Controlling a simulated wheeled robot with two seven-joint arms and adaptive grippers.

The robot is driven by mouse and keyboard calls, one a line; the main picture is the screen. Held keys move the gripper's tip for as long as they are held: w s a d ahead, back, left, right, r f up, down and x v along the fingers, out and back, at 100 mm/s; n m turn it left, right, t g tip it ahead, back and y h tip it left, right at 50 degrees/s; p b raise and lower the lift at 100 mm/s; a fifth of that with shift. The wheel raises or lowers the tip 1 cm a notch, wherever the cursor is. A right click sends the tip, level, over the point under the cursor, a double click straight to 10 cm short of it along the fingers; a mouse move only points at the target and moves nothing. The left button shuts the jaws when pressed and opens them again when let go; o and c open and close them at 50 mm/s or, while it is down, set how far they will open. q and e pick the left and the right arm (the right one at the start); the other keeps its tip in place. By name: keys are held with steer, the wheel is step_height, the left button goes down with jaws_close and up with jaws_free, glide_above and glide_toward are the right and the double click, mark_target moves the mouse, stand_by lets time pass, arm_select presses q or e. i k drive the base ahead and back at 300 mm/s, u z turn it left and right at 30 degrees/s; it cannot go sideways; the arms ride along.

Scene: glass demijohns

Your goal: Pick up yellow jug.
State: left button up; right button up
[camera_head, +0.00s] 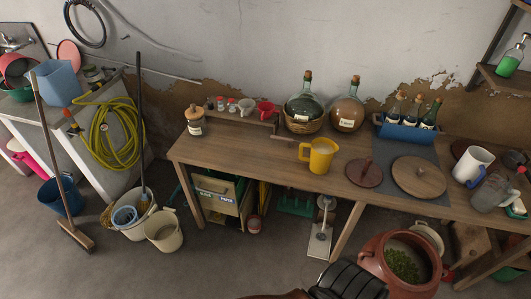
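The yellow jug (321,157) stands upright on the long wooden table (240,153), near its front edge and left of the round wooden lids. Its handle points to the left. Nothing touches it, and it is in full view.
A wicker-based demijohn (304,108) and an amber demijohn (347,113) stand behind the jug. A small lid (364,172) and a larger lid (418,177) lie to its right. A blue bottle carrier (408,131) is farther back. Table left of the jug is clear.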

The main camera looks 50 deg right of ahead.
mark_target(323, 149)
steer(key=u, duration=0.2)
steer(key=i, duration=1.85)
steer(key=z, duration=2.25)
